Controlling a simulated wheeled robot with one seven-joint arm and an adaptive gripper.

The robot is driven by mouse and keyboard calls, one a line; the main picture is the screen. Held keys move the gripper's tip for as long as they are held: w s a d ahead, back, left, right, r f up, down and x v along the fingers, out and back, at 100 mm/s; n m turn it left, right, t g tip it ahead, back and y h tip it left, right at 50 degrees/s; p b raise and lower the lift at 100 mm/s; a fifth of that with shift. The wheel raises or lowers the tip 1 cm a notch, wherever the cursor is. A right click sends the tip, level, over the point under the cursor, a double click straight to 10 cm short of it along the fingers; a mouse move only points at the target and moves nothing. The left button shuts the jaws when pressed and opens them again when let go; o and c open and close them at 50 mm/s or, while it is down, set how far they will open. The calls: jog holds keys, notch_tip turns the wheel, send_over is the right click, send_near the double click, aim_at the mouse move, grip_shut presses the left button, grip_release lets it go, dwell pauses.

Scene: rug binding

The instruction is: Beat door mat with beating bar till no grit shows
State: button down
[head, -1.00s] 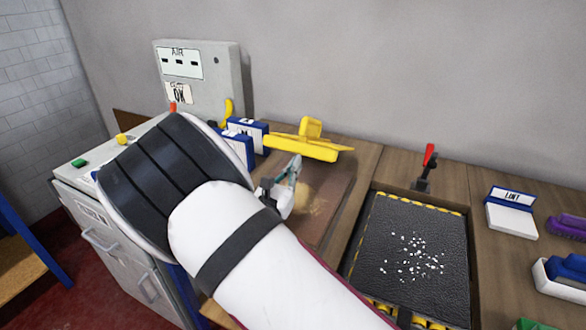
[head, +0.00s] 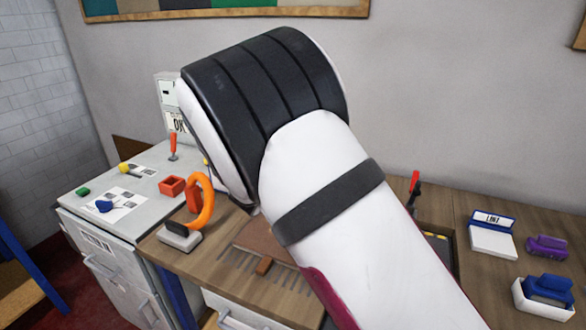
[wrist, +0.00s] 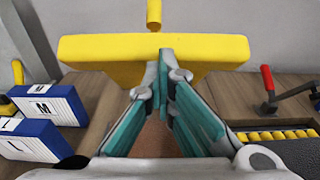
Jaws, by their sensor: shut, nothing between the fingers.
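In the wrist view, a wide yellow bar (wrist: 95,50) with a short yellow post (wrist: 154,14) above it lies just beyond my fingertips. It looks like the beating bar. My gripper (wrist: 165,55) is shut and empty, its tips overlapping the bar's outline; I cannot tell whether they touch. My arm hides the gripper and the bar in the head view. A brown mat-like piece (head: 262,236) lies on the bench, partly behind my arm, and a brown strip (wrist: 155,138) shows below the fingers. No grit can be made out on either visible part.
Blue-and-white boxes (wrist: 45,105) stand left of my fingers. A red-handled clamp (wrist: 270,85) and yellow rollers (wrist: 270,135) are at right. An orange loop-handled tool (head: 200,205) and red box (head: 172,186) are at left.

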jog(key=shift+w+d+r, duration=0.2)
jog(key=shift+w+r, duration=0.25)
jog(key=shift+w+d+r, duration=0.2)
jog(key=shift+w+r, duration=0.2)
jog(key=shift+w, duration=0.05)
jog(key=shift+s, duration=0.1)
